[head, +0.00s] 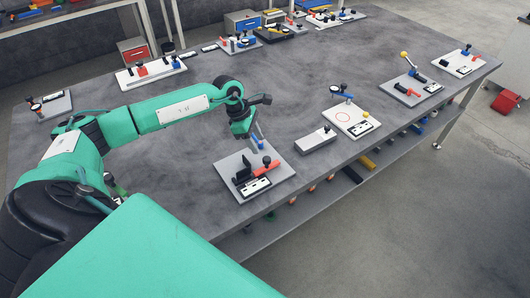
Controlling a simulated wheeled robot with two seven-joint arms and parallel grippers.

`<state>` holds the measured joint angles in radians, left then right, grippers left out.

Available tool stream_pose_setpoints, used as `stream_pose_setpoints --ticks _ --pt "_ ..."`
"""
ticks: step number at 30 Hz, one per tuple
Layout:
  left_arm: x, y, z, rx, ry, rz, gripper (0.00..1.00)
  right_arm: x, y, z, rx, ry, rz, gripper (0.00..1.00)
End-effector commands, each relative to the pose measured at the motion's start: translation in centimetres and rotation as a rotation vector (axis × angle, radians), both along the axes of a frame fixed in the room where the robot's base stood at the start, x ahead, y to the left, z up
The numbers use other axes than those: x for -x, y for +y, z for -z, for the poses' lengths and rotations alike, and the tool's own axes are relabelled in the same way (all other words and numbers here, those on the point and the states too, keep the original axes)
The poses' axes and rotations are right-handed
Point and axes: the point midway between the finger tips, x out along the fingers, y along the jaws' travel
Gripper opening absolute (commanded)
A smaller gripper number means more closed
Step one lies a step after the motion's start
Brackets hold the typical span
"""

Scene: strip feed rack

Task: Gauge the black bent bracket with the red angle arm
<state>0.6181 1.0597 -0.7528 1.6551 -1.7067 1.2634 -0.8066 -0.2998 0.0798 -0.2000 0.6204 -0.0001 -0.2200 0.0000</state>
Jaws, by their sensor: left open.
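The station in front of me has a square grey plate (228,163). On it a black bent bracket (243,169) stands upright at the left. A red angle arm (267,169) lies to its right, with a black round knob (266,160) at its upper end. A black and white marked strip (255,188) lies in front of them. My left gripper (256,137) is open above the far edge of the plate, short of the bracket and seemingly touching nothing. Its fingers are small and hard to make out. My right gripper is out of view.
More gauge stations (410,88) line the right and back of the table (180,190). The table's middle is clear. Coloured parts sit on a shelf below the front edge.

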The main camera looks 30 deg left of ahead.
Motion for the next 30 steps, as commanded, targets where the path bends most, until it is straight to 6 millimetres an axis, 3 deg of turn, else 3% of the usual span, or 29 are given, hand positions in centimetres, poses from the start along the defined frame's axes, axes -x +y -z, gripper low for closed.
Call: stream_pose_setpoints --ticks 3,12,24,30 --pt "-0.3 -1.1 2.1 0.003 0.003 0.001 0.48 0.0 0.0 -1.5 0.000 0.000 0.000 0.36" --pt "-1.0 -2.6 6.4 0.004 0.001 0.000 0.48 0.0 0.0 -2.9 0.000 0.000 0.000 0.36" --pt "-1.2 -2.8 7.3 0.001 -0.002 0.000 0.48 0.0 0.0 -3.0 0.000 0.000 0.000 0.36" --pt "-1.2 -2.8 7.2 0.001 -0.002 0.000 0.10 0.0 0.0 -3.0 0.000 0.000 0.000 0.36"
